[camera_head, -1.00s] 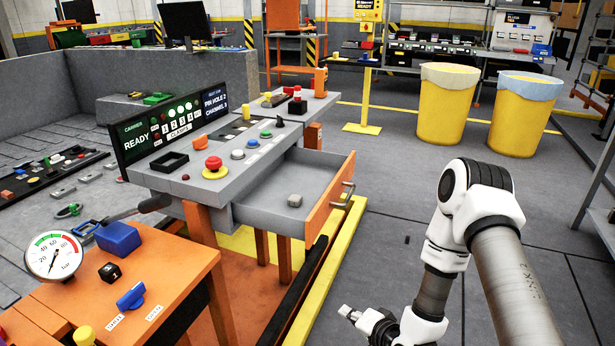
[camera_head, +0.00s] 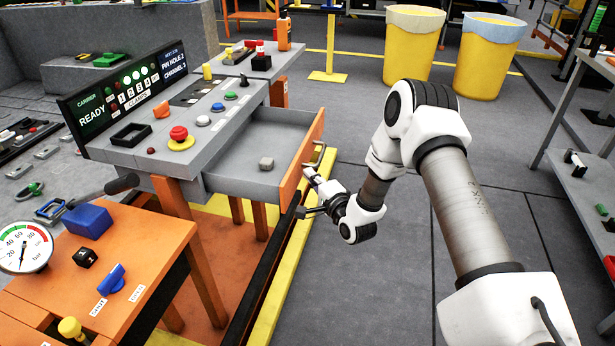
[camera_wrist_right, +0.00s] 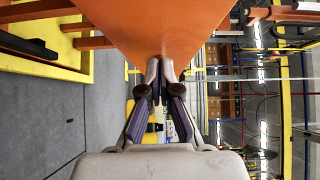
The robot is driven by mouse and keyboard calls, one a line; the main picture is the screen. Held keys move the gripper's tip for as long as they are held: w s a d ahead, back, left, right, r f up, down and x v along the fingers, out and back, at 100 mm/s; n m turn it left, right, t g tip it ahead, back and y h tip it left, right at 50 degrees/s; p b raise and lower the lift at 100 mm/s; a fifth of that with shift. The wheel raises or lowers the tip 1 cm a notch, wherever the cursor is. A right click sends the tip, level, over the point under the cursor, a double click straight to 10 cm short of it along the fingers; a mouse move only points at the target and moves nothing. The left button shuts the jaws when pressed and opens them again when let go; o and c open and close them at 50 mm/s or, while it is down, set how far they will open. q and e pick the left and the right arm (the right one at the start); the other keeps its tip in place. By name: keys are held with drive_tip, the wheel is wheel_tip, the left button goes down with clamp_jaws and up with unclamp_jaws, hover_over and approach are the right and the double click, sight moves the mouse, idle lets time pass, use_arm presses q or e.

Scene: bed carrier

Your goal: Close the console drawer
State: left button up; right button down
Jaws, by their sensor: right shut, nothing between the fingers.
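The console drawer (camera_head: 245,150) is pulled out of the grey console (camera_head: 185,125). It has a grey tray and an orange front panel (camera_head: 297,165) with a metal handle (camera_head: 318,157). A small grey block (camera_head: 267,163) lies inside. My right gripper (camera_head: 308,174) is at the outer side of the orange front, just below the handle. In the right wrist view its fingers (camera_wrist_right: 165,68) are shut and empty, with tips close against the orange panel (camera_wrist_right: 150,25). I cannot tell whether they touch it. The handle is not clear there. My left gripper is out of view.
An orange table (camera_head: 120,250) with a gauge (camera_head: 25,247) and a blue block (camera_head: 88,221) stands in the left foreground. A yellow floor rail (camera_head: 285,260) runs below the drawer front. Yellow bins (camera_head: 412,45) stand behind. Grey floor right of the drawer is open.

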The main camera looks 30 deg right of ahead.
sight(239, 172)
drive_tip(key=shift+w+a, duration=0.35)
drive_tip(key=shift+w, duration=0.05)
drive_tip(key=shift+w+a+f+b, duration=0.1)
drive_tip(key=shift+w+a+b, duration=0.2)
drive_tip(key=shift+b, duration=0.1)
drive_tip(key=w+a+b, duration=0.2)
drive_tip(key=w, duration=0.1)
drive_tip(key=w+a+b, duration=0.2)
drive_tip(key=w+a, duration=0.1)
drive_tip(key=shift+w+a+f+b, duration=0.1)
drive_tip(key=shift+a+f+b, duration=0.1)
drive_tip(key=shift+b, duration=0.2)
drive_tip(key=w+a+b, duration=0.1)
drive_tip(key=w+a, duration=0.1)
drive_tip(key=w, duration=0.1)
drive_tip(key=w+a+b, duration=0.1)
drive_tip(key=w+a, duration=0.2)
drive_tip(key=w+a+b, duration=0.2)
drive_tip(key=shift+w+a+r, duration=0.2)
drive_tip(key=shift+w+a, duration=0.05)
drive_tip(key=shift+w, duration=0.15)
drive_tip(key=shift+w+r, duration=0.1)
drive_tip(key=shift+d, duration=0.1)
